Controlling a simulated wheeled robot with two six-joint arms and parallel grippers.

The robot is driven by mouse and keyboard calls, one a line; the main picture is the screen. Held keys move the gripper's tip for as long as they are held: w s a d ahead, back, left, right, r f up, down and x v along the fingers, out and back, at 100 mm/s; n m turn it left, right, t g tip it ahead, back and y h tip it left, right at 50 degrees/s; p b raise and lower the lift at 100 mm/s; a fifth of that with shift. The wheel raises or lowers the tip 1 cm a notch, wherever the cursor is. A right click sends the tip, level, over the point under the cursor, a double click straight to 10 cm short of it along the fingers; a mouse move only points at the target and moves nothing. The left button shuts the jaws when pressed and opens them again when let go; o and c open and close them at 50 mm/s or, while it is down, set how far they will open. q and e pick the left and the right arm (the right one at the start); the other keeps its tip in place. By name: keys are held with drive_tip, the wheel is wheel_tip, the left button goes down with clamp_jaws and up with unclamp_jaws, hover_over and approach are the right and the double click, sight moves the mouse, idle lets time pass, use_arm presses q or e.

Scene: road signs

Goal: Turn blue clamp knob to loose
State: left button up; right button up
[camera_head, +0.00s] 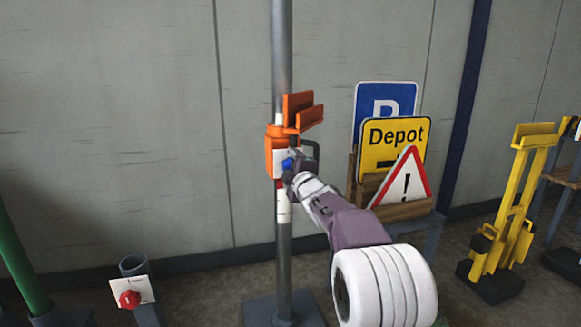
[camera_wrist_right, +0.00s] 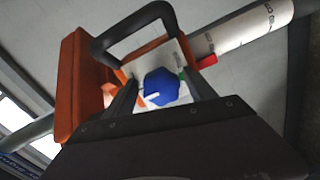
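The blue clamp knob (camera_head: 287,164) sits on a white plate on the orange clamp (camera_head: 275,143), which is around the grey upright pole. In the right wrist view the blue knob (camera_wrist_right: 161,87) shows between my right gripper's two dark fingers, with a white mark on its lower left. My right gripper (camera_head: 296,168) is at the knob in the head view. In the wrist view its fingers (camera_wrist_right: 158,98) stand apart on either side of the knob; I cannot tell whether they touch it. My left gripper is not in view.
A dark handle (camera_wrist_right: 125,30) arches beside the knob. Parking, Depot (camera_head: 395,137) and warning signs (camera_head: 404,178) stand in a wooden rack at right. Yellow stands (camera_head: 505,210) are farther right. A red knob (camera_head: 129,299) on a white plate is at lower left.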

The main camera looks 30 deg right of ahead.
drive_tip(key=p+v, duration=0.2)
drive_tip(key=v, duration=0.7)
drive_tip(key=shift+s, duration=0.1)
